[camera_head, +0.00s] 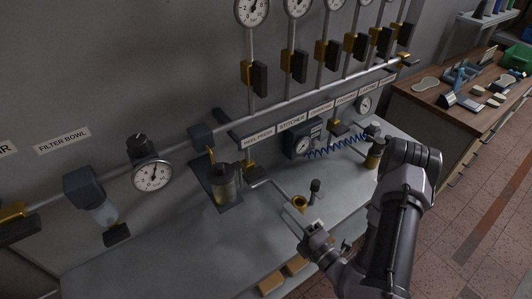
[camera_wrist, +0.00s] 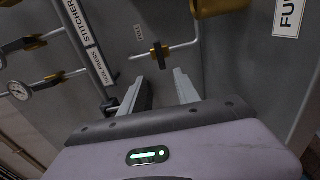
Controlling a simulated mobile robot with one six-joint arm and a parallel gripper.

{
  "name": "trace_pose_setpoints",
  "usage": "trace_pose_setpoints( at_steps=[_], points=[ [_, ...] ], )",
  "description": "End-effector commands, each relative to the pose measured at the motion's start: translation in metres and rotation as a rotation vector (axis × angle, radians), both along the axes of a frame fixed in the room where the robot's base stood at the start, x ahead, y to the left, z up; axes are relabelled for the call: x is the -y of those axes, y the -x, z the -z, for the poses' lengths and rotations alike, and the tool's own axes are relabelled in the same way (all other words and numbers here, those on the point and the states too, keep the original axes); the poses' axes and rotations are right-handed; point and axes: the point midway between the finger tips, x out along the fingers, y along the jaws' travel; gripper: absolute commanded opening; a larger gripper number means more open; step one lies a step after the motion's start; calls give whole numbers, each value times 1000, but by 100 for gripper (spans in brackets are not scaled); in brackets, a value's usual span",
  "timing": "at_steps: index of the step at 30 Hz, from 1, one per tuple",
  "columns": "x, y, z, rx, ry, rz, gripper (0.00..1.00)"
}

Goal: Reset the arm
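I see nothing held in that gap. A thin valve pipe with a brass fitting (camera_wrist: 160,50) shows beyond the fingertips; I cannot tell how far off it is.
Gauges and valves line the wall pipe (camera_head: 290,97). A wooden workbench (camera_head: 425,101) stands at right, with open tiled floor (camera_head: 480,215) before it.

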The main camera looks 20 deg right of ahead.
Motion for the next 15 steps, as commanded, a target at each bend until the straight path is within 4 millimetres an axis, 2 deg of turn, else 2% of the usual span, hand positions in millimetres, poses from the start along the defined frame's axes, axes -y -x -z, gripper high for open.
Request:
trace_pose_setpoints(
  at_steps=[2,4,5,7,8,9,11,12,14,15],
  points=[
    [-7,-3,-9,29,26,-41,38],
    [-30,-8,-35,119,112,-171,38],
    [-46,-9,-52,181,173,-260,38],
    [-97,6,-92,368,366,-525,38],
    [-117,19,-105,450,454,-640,38],
    [-142,39,-118,563,579,-791,38],
    [-170,78,-127,748,794,-1024,38],
    [-182,103,-127,875,947,-1172,38],
    [-186,137,-120,1066,1191,-1376,38],
    [-182,154,-113,1194,1366,-1499,38]
  ],
)
